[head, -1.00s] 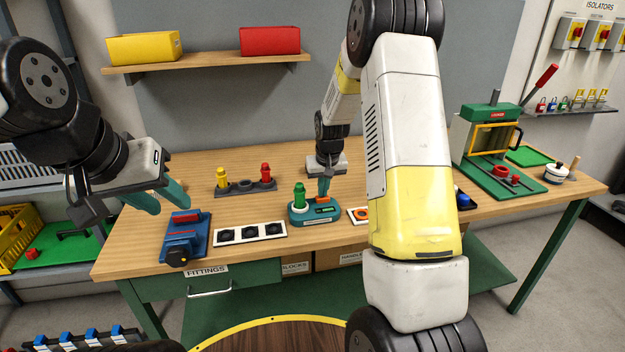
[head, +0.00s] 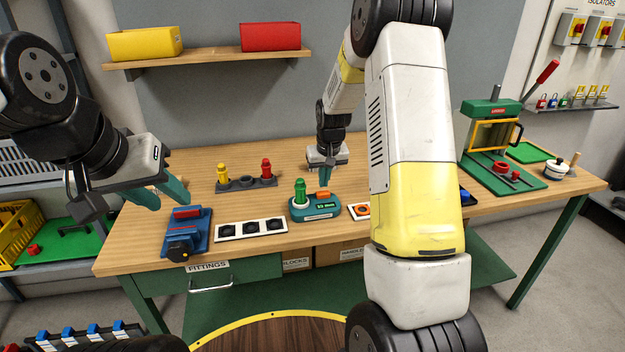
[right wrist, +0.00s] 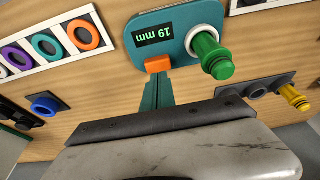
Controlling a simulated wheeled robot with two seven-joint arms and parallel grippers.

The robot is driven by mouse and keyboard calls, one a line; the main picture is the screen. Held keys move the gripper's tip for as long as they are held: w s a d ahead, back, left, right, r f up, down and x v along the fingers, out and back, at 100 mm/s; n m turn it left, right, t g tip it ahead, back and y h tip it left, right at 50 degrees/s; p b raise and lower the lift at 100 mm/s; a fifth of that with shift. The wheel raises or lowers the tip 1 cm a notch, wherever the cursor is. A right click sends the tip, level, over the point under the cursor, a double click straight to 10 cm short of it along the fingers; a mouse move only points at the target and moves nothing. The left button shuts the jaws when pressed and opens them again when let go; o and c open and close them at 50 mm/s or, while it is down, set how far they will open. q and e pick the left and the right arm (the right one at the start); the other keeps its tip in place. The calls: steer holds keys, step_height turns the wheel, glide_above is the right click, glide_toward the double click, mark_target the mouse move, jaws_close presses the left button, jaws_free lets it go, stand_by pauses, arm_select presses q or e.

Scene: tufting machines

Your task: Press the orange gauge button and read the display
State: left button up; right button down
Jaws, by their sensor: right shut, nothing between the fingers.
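The teal gauge (head: 316,211) sits on the bench with a green plug (head: 300,193) standing in its white ring. Its orange button (head: 323,195) is at the back edge; it also shows in the right wrist view (right wrist: 158,64). The gauge display (right wrist: 168,32) is lit and appears to read 19 mm, upside down in that view. My right gripper (head: 325,184) is shut and empty, pointing down with its fingertips just above the button; I cannot tell whether they touch. My left gripper (head: 163,194) is open and empty above the blue device at the bench's left.
A blue device (head: 187,232), a white strip with black sockets (head: 251,231) and a grey stand with yellow and red plugs (head: 246,184) surround the gauge. A green press (head: 500,165) stands at the right. The back of the bench is mostly clear.

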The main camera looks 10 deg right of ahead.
mark_target(325, 203)
steer(key=v, duration=1)
steer(key=shift+w+r, duration=0.15)
steer(key=shift+r, duration=0.25)
steer(key=s+a+r+t+y, duration=0.1)
steer(key=s+a+r, duration=0.1)
steer(key=s+r, duration=1)
steer(key=s+a+t+y, duration=0.1)
steer(key=s+a, duration=0.1)
steer(key=s, duration=1.6)
steer(key=shift+s+a+f+t, duration=0.3)
steer(key=shift+a+f+t, duration=0.1)
steer(key=shift+f, duration=0.05)
